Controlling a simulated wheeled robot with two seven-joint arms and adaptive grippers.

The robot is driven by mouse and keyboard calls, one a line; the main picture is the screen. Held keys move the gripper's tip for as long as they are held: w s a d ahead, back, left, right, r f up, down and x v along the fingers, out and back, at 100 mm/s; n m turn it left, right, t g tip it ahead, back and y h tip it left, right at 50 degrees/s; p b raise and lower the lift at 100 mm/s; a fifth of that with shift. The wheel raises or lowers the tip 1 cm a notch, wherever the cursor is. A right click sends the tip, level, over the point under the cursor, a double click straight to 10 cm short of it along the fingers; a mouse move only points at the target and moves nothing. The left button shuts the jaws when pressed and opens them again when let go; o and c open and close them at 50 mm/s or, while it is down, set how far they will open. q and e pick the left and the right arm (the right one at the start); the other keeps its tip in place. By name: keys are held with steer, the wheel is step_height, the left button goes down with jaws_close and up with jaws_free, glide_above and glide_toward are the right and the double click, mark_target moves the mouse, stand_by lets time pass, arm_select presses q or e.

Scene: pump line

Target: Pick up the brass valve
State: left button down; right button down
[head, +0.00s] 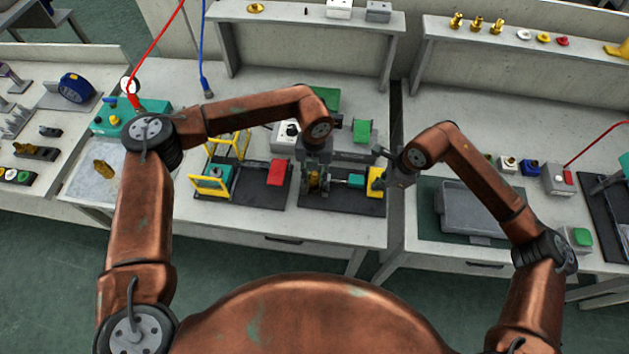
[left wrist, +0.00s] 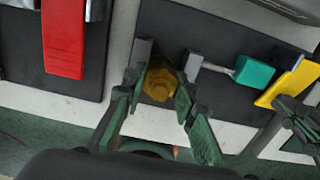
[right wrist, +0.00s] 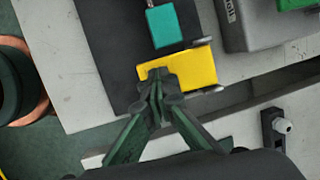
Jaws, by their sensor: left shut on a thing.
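The brass valve (head: 314,181) is at the black fixture (head: 345,204), between a grey upright and a grey fitting. In the left wrist view the brass valve (left wrist: 161,83) sits between the two fingers of my left gripper (left wrist: 158,92). My left gripper (head: 316,168) comes down over it and is shut on it. My right gripper (right wrist: 157,84) has its fingertips together at the edge of the yellow block (right wrist: 180,70), at the fixture's right end; whether they touch it is hard to tell. The teal clamp piece (left wrist: 254,72) lies between valve and yellow block.
A second black fixture with a red block (head: 278,172) and yellow frame (head: 208,185) stands to the left. A grey tray (head: 470,208) lies on the right bench. Spare brass fittings (head: 476,23) stand on the right shelf. A grey box with green parts is behind.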

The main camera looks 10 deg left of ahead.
arm_select(q)
steer(key=shift+r, duration=0.15)
step_height(320, 180, up, 10)
steer(key=shift+f, duration=0.1)
stand_by(0.5)
